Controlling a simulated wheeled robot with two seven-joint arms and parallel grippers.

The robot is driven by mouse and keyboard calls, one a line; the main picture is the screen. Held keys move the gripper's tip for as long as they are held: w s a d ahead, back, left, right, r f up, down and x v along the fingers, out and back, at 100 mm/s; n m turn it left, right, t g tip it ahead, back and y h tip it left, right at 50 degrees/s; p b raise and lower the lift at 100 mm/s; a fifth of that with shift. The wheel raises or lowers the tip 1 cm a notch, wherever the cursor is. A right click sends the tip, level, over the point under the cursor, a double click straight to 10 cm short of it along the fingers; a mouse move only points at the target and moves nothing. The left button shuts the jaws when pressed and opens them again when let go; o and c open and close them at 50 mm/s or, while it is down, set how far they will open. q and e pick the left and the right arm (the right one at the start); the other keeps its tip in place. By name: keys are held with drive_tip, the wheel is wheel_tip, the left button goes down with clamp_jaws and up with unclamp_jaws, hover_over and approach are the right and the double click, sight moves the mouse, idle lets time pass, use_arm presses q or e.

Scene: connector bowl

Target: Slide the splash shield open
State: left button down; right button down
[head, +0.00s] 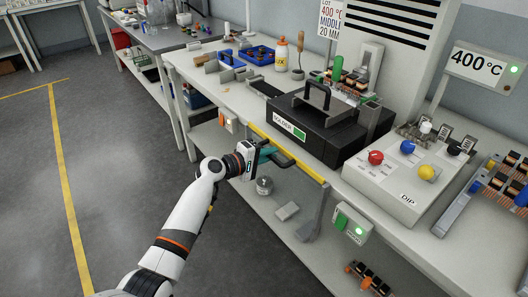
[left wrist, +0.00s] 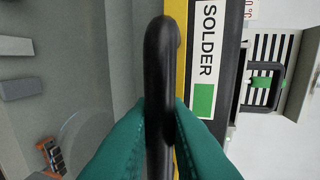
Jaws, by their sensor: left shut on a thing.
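My left gripper (head: 268,152) is at the front edge of the bench, below the black solder unit (head: 313,137). Its green fingers are shut on a black bar handle (left wrist: 160,60), seen close up in the left wrist view; the handle also shows in the head view (head: 284,160). The handle stands in front of a yellow strip (head: 285,152) along the bench edge. The strip also runs beside the SOLDER label in the left wrist view (left wrist: 181,60). I cannot tell for sure which part is the splash shield. My right gripper is not in view.
A control box (head: 402,176) with red, blue and yellow knobs stands right of the solder unit. A shelf (head: 290,222) below holds loose items. The floor at left is clear.

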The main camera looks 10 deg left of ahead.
use_arm(q)
drive_tip(key=c, duration=1.5)
unclamp_jaws()
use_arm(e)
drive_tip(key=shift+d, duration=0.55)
use_arm(q)
drive_tip(key=shift+o, duration=0.2)
drive_tip(key=shift+s, duration=0.1)
drive_tip(key=v, duration=1.2)
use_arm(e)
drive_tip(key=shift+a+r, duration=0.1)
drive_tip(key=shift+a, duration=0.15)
